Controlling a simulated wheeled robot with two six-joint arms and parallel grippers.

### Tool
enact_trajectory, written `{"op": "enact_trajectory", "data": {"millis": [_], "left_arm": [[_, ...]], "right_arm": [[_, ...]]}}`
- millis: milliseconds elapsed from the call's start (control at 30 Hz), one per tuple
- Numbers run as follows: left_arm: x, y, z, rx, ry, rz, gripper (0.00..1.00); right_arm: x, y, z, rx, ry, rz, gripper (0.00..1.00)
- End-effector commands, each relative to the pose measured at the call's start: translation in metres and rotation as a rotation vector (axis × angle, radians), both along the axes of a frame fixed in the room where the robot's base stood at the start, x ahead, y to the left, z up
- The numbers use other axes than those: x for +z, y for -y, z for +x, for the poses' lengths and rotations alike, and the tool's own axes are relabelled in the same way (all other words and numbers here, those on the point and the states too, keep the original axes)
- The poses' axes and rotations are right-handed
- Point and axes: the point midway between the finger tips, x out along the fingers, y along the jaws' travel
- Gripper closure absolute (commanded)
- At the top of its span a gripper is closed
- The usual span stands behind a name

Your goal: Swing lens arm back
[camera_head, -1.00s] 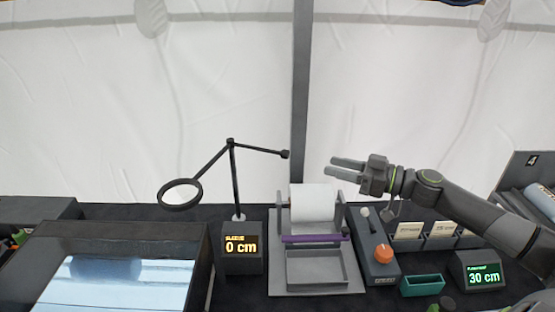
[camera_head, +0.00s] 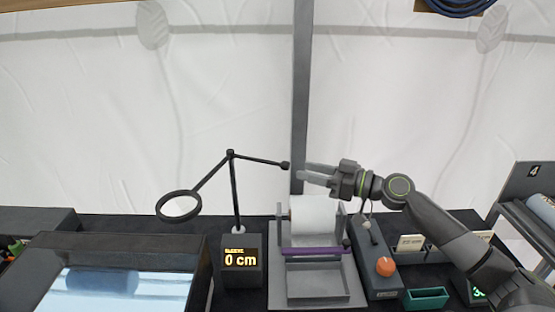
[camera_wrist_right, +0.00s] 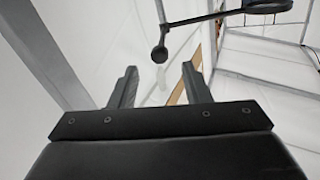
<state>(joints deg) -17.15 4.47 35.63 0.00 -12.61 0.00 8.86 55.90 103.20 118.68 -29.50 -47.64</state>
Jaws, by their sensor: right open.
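The lens arm (camera_head: 260,159) is a thin black bar on top of a black post, with a round lens ring (camera_head: 178,206) hanging at its left end and a small knob (camera_head: 286,165) at its right end. The post stands behind the box reading "0 cm" (camera_head: 242,262). My right gripper (camera_head: 304,171) is open and empty, its fingertips just right of the knob with a small gap seen. In the right wrist view the knob (camera_wrist_right: 160,54) shows beyond and above the open fingers (camera_wrist_right: 158,85). My left gripper is not in view.
A white paper roll (camera_head: 314,213) in a grey stand with a purple bar (camera_head: 312,251) is below my right gripper. A control box with an orange knob (camera_head: 385,266) and a teal tray (camera_head: 425,298) stand right of it. A light panel (camera_head: 110,285) lies at left.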

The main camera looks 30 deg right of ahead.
Motion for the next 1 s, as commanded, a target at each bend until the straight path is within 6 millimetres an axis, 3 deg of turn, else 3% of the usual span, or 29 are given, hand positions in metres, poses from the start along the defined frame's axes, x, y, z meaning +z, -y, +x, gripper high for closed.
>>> {"op": "enact_trajectory", "data": {"millis": [600,1000], "left_arm": [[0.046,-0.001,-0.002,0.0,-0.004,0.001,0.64],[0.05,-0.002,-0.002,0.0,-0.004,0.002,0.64]], "right_arm": [[0.003,-0.049,0.061,-0.001,0.0,0.003,0.57],[0.0,-0.057,0.071,-0.001,-0.001,-0.001,0.57]]}}
